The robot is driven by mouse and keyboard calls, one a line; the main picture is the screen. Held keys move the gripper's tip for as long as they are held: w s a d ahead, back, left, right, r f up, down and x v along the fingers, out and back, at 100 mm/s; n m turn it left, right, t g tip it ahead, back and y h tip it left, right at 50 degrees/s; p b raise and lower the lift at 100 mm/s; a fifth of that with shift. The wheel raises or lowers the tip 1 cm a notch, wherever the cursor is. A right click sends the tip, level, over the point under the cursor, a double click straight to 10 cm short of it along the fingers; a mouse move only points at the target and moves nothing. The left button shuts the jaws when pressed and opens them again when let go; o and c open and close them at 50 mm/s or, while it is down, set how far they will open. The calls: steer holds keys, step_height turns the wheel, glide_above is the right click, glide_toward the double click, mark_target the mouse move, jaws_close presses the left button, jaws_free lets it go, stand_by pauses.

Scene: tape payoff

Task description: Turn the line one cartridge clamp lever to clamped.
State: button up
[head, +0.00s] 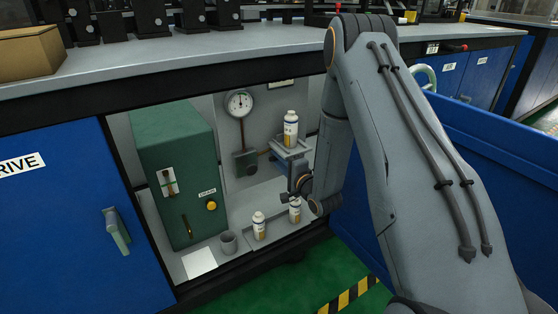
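The open cabinet bay holds a white bottle-like cartridge (290,129) upright on a small grey bracket (291,151) on the back wall. I cannot clearly pick out the line one clamp lever; a thin dark and reddish part (273,156) shows beside the bracket, but it is too small to identify. My gripper (298,184) is small and dark in this view, just below the bracket and above a bottle on the cabinet floor. My wrist and arm cover the right of the bay. Whether its fingers are apart or hold anything is not clear.
A green box (173,165) with a yellow knob stands left in the bay. A gauge (239,103) hangs behind. Two bottles, one left (259,226) and one right (295,211), a grey cup (228,242) and a white sheet (199,262) sit on the floor. Blue doors flank the bay.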

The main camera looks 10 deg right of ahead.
steer(key=shift+w+a, duration=0.15)
steer(key=shift+w, duration=0.3)
jaws_close()
